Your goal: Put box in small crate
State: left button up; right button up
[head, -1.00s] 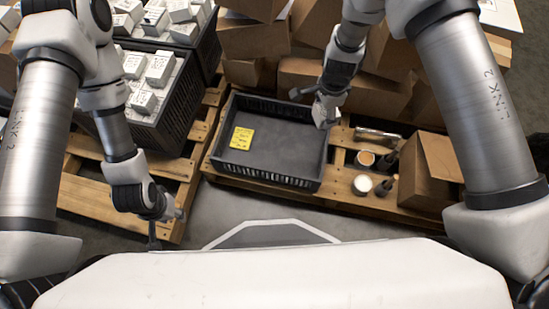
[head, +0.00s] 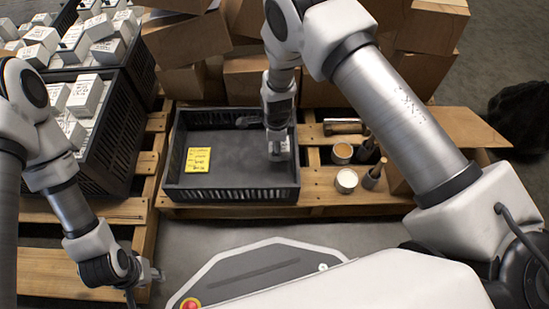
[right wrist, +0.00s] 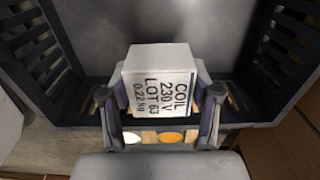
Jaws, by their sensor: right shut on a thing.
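The small crate (head: 235,194) is a low, dark grey open crate on a pallet in the head view, with a yellow note inside at its left. My right gripper (head: 278,150) is over its right part. In the right wrist view the right gripper (right wrist: 158,115) is shut on a white box (right wrist: 160,80) printed "COIL 230 V LOT 63". The crate's slotted walls show around the box there; whether it touches the crate floor I cannot tell. My left gripper (head: 146,282) is empty and its fingers look apart, low at the left near the pallet edge.
Black crates (head: 118,130) with several white boxes stand at the left. Brown cartons (head: 190,40) are stacked behind the small crate. Right of it, tins (head: 346,180) and dark-topped bottles (head: 374,174) stand on the pallet (head: 310,203). Bare floor lies in front.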

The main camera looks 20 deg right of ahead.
notch_tip(320, 180, down, 5)
jog(key=shift+b, duration=1.15)
jog(key=shift+r, duration=0.2)
jog(key=shift+f, duration=0.15)
jog(key=o, duration=1.5)
jog(key=shift+c, duration=0.2)
notch_tip(320, 180, up, 12)
jog(key=p, duration=0.6)
